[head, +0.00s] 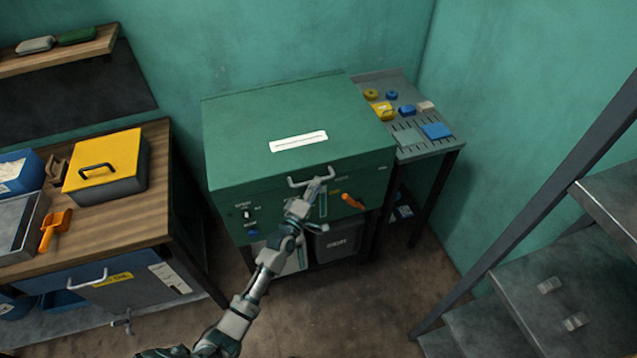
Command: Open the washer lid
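The washer (230,195) is a green box-shaped cabinet against the back wall, in the middle of the head view. Its flat green lid (245,120) is down and carries a white label. A pale bar handle (296,183) sits at the front edge of the lid. My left gripper (317,187) is at the right part of this handle, in front of the washer. The fingers are small and overlap the handle, so I cannot tell whether they grip it or only touch it. My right gripper is not in view.
A wooden bench (110,220) with a yellow-lidded box (115,150) and an orange scoop (54,230) stands left. A grey slotted side table (440,148) with small parts adjoins the washer's right. Metal stairs (540,285) occupy the right. The floor in front is clear.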

